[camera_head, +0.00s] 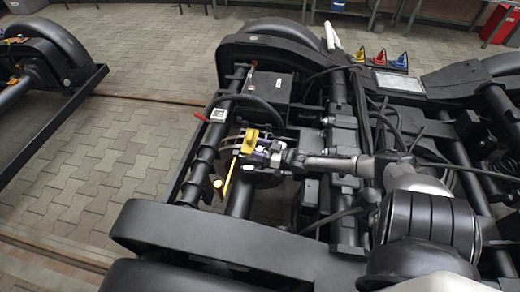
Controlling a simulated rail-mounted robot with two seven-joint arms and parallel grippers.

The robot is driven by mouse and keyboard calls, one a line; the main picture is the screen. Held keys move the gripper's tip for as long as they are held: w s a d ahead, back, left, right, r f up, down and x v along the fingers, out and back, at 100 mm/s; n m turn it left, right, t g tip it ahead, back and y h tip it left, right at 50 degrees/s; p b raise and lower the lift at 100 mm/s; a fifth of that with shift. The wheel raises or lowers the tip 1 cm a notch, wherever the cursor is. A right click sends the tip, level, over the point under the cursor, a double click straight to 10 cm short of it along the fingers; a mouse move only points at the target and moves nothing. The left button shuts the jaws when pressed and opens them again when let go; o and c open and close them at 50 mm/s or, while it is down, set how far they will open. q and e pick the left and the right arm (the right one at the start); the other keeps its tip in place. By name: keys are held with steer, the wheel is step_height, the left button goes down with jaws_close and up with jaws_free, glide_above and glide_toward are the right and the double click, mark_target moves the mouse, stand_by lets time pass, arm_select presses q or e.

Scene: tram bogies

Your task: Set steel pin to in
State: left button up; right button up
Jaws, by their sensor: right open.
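My right arm reaches in from the lower right across the bogie (205,232). My right gripper (262,156) is open, with its fingertips beside a yellow block (250,140) on the bogie's brake area. A yellow lever (228,178) with a round knob at its lower end hangs just left of the gripper. I cannot clearly make out the steel pin; it is too small or hidden near the gripper and the yellow parts. My left gripper is not in view.
A white marker plate (217,115) with a red handle (200,117) sits left of the gripper. Black cables and pipes crowd the frame on the right. Red, yellow and blue items (381,57) stand at the back. Paved floor (110,140) lies open to the left.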

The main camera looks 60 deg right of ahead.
steer(key=shift+s, duration=0.15)
steer(key=s+p, duration=0.4)
steer(key=s, duration=0.9)
steer(key=shift+s+d+p, duration=0.25)
steer(key=shift+d+p, duration=0.15)
steer(key=shift+w+a, duration=0.1)
